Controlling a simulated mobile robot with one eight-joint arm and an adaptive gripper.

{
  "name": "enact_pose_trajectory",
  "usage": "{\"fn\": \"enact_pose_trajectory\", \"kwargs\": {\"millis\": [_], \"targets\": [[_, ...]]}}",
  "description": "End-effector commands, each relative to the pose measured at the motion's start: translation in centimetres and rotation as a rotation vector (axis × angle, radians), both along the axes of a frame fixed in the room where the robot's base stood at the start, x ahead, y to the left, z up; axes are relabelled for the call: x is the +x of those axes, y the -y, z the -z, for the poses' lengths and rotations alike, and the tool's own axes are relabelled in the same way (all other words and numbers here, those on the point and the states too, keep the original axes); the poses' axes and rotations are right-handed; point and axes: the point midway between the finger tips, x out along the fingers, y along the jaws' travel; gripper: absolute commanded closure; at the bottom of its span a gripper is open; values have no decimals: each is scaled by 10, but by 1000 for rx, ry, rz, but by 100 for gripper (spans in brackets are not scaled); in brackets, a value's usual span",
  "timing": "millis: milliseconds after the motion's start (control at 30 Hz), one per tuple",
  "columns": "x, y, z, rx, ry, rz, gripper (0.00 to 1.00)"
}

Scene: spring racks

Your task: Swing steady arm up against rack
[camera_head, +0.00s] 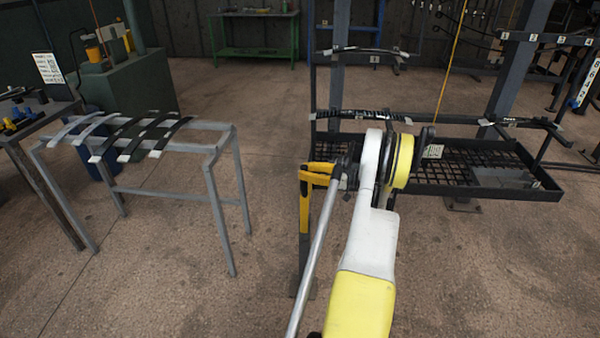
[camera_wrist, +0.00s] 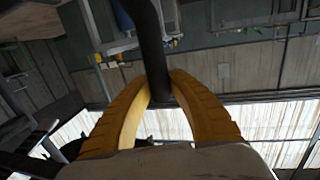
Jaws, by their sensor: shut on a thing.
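In the wrist view my gripper (camera_wrist: 160,90) has its yellow fingers closed around a dark round bar, the steady arm (camera_wrist: 150,42). The bar runs from the fingertips to the top edge of that view. The black rack (camera_head: 545,190) stands behind my arm, with a mesh tray and upright posts. My arm hides part of its left side. How far the steady arm is from the rack is not clear.
A grey metal stand (camera_head: 217,150) on the left carries several curved leaf strips. A work table (camera_head: 20,130) is at the far left edge. A green bench (camera_head: 255,35) stands at the back wall.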

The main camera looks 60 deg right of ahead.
Motion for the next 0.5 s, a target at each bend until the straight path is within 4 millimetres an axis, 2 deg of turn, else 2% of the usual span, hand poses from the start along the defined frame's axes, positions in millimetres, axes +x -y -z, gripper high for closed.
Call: {"fn": "enact_pose_trajectory", "kwargs": {"millis": [300, 333, 367, 400, 500], "targets": [[-3, 1, 2, 0, -3, 4, 100], [-3, 1, 2, 0, -3, 4, 69], [-3, 1, 2, 0, -3, 4, 60], [-3, 1, 2, 0, -3, 3, 54], [-2, 1, 1, -1, -2, 3, 54]]}}
